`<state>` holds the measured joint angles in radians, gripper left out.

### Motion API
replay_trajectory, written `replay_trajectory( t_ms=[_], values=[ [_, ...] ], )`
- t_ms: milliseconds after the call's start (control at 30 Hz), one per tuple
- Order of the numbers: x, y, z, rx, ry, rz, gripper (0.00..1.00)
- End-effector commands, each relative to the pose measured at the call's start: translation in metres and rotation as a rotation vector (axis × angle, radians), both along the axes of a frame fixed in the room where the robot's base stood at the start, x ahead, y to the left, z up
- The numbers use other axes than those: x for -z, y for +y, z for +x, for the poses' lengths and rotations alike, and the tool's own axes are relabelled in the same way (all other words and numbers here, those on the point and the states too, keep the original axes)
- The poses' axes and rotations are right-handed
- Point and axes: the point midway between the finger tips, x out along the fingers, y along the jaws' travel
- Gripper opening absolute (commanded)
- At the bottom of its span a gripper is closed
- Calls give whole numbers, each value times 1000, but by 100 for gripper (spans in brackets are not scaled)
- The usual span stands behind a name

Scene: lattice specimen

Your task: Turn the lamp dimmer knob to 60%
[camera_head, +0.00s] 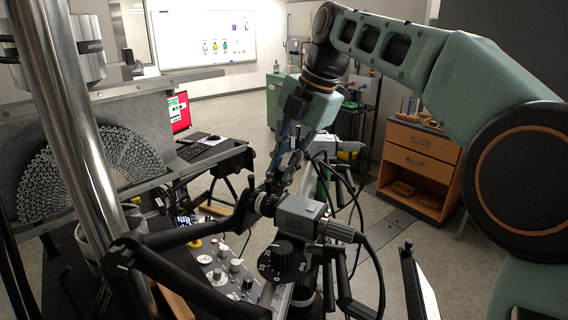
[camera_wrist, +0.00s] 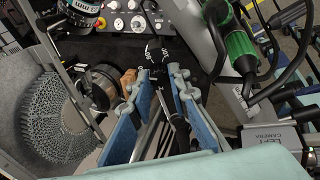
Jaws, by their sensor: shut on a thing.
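A large black dial knob (camera_head: 283,262) with white scale numbers stands at the front centre in the head view, below a grey camera box. I cannot read its setting surely. My gripper (camera_head: 276,180) is behind and above that box, pointing down, with its tips partly hidden. In the wrist view its blue fingers (camera_wrist: 155,98) are shut on a narrow dark thing (camera_wrist: 178,128) that I cannot identify. A black part with white marks (camera_wrist: 158,58) shows just past the fingertips and looks like the dial. In the head view the dial's face shows uncovered, with no finger visibly on it.
A panel with several small knobs (camera_head: 222,266) lies left of the dial. A grey camera box (camera_head: 300,209) with a cable stands close by my gripper. A fan-shaped lattice specimen (camera_head: 88,168) is at the left. A wooden drawer cabinet (camera_head: 420,160) stands at the right.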

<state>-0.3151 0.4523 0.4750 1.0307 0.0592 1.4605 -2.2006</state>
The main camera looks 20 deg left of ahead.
Motion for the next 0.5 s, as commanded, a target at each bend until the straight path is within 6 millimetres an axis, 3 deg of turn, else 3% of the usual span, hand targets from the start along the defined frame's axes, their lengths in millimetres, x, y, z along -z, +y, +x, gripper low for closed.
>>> replay_trajectory(
  t_ms=[200,500],
  values=[
    [0,0,0,1,-1,1,34],
    [-2,0,0,1,-1,1,34]
  ],
)
